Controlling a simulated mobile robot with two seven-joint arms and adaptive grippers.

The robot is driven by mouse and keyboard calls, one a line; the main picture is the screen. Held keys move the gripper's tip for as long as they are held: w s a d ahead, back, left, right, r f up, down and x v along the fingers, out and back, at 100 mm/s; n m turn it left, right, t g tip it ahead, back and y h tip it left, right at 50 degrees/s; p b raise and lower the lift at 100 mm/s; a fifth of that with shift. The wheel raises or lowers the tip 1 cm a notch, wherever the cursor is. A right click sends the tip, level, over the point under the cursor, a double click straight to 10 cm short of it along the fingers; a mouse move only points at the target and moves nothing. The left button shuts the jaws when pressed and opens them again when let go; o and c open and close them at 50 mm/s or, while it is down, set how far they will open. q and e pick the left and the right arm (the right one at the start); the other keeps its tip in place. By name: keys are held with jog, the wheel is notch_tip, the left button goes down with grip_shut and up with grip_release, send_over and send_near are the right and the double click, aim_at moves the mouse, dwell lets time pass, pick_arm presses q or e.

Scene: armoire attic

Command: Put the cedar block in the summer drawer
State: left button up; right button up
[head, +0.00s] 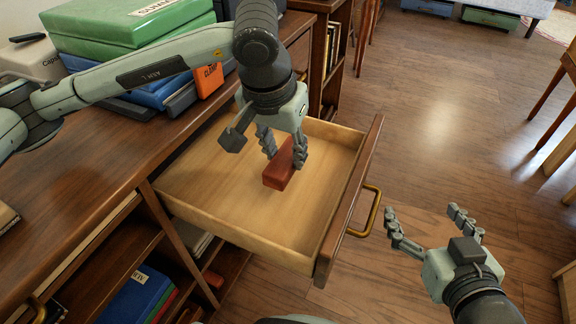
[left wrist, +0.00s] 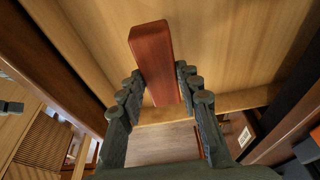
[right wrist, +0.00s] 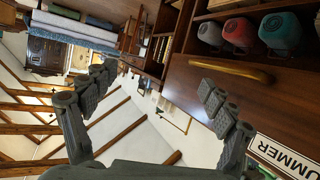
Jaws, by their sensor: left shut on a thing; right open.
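The cedar block (head: 279,171) is a reddish-brown bar. My left gripper (head: 284,155) points down and is shut on it, with the fingers on its two sides; the left wrist view also shows the block (left wrist: 153,60) between the fingers. The block is over the inside of the open, otherwise empty drawer (head: 215,200); whether it touches the bottom I cannot tell. The right wrist view shows the drawer front's SUMMER label (right wrist: 287,157) and its brass handle (right wrist: 230,70). My right gripper (head: 424,211) is open and empty, to the right of the drawer front.
The dresser top (head: 85,180) holds a green case (head: 125,22), blue boxes and an orange box (head: 208,80) beside my left arm. Below the drawer are open shelves with a blue binder (head: 137,297). The wooden floor (head: 440,110) to the right is mostly clear.

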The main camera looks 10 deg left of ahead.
aim_at(289, 169)
pick_arm(q)
jog(key=shift+w+d+f, duration=0.35)
jog(key=shift+d+f, duration=0.05)
jog(key=shift+f, duration=0.05)
notch_tip(289, 169, down, 4)
jog(key=shift+r, duration=0.1)
pick_arm(e)
jog(key=shift+a+r, duration=0.15)
pick_arm(q)
jog(key=shift+b, duration=0.35)
jog(key=o, duration=1.2)
jog(key=shift+c, duration=0.2)
pick_arm(e)
jog(key=shift+w+a+r+t+y, duration=0.15)
jog(key=shift+a+r+t+y, duration=0.15)
jog(key=shift+r, duration=0.25)
jog(key=shift+w+a+r+t+y, duration=0.2)
jog(key=shift+a+r+t, duration=0.15)
jog(key=shift+r, duration=0.2)
